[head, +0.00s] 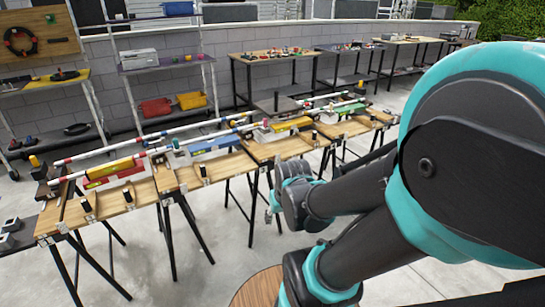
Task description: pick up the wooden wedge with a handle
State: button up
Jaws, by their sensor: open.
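My gripper (273,203) shows small beyond my grey wrist, in front of the row of wooden-topped benches. It looks open and empty, though its fingers are partly hidden by the wrist. I cannot pick out a wooden wedge with a handle for certain. Small dark upright pegs or handles (88,208) stand on light wooden pieces along the front edge of the bench tops (145,190). They are too small to tell their shape. My gripper is apart from them, off the front of the benches.
The benches stand on black trestle legs (169,240) and carry a yellow and red block (110,169), a blue block (212,146) and striped rods (100,152). Shelves (160,64) and tables (275,54) line the grey wall. A round wooden top (258,289) is low in front. Concrete floor lies between.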

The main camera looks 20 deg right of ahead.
aim_at(89, 197)
jog(key=l+z, duration=0.1)
jog(key=l, duration=0.5)
jog(key=l+z, duration=0.1)
jog(key=l, duration=0.5)
jog(key=i+l+z, duration=0.1)
jog(key=l, duration=0.45)
jog(key=i+l+z, duration=0.1)
jog(key=l, duration=0.5)
jog(key=i+l+z, duration=0.1)
jog(key=l, duration=0.5)
jog(key=u, duration=2.35)
jog(key=i+j, duration=0.1)
jog(key=i, duration=0.45)
jog(key=i+j, duration=0.1)
jog(key=i, duration=0.45)
jog(key=i+j+z, duration=0.1)
jog(key=i, duration=0.45)
jog(key=i+j, duration=0.15)
jog(key=i, duration=0.4)
jog(key=i+j, duration=0.15)
jog(key=i, duration=0.35)
jog(key=l+z, duration=0.05)
